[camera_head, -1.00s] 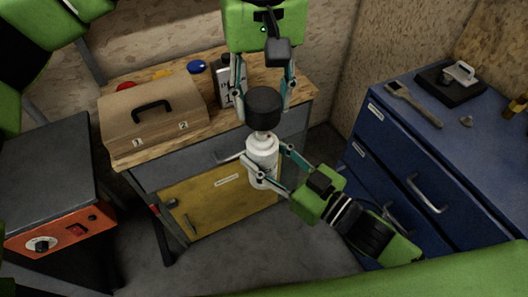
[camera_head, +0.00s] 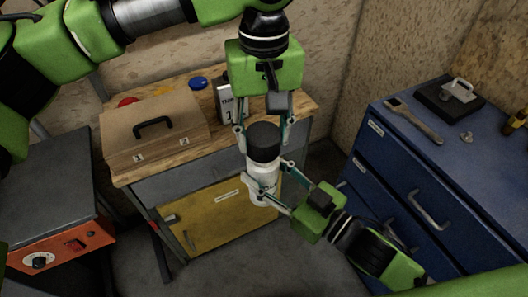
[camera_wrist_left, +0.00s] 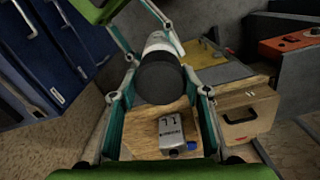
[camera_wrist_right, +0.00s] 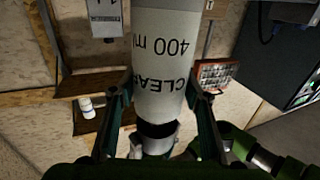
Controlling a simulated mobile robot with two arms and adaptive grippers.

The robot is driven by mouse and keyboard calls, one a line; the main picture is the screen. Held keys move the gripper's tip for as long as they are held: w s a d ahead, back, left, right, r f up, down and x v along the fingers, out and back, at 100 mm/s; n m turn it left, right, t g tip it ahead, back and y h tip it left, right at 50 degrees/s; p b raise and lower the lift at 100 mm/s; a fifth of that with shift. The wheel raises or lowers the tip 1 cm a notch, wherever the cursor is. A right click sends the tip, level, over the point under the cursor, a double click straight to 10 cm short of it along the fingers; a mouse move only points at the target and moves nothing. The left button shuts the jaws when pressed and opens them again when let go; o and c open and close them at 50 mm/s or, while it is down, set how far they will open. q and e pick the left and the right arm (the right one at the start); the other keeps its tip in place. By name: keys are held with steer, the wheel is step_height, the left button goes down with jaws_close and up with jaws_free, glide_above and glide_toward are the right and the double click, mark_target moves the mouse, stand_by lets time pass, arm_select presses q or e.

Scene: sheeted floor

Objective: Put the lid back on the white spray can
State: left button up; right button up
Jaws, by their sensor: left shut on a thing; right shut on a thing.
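The white spray can (camera_head: 265,181) is upright or slightly tilted in the air in front of the workbench. My right gripper (camera_head: 268,187) is shut around its body. The right wrist view shows the can (camera_wrist_right: 163,60) close up, with its lettering upside down. My left gripper (camera_head: 263,142) is shut on the black lid (camera_head: 264,135) directly above the can. The lid hides the nozzle and meets the can's top in the head view; I cannot tell whether it is fully seated. In the left wrist view the lid (camera_wrist_left: 160,80) covers part of the can (camera_wrist_left: 160,43).
The workbench (camera_head: 190,146) carries a tan toolbox (camera_head: 155,125), a lettered bottle (camera_head: 226,102) and a blue-capped item (camera_head: 198,83). A dark machine with an orange front (camera_head: 65,245) stands left.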

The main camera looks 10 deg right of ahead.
arm_select(q)
steer(key=shift+f, duration=0.15)
steer(key=shift+f, duration=0.8)
steer(key=shift+f, duration=0.55)
stand_by(0.3)
steer(key=o, duration=0.8)
steer(key=shift+o, duration=0.2)
step_height(320, 180, up, 12)
steer(key=shift+f, duration=0.1)
stand_by(0.3)
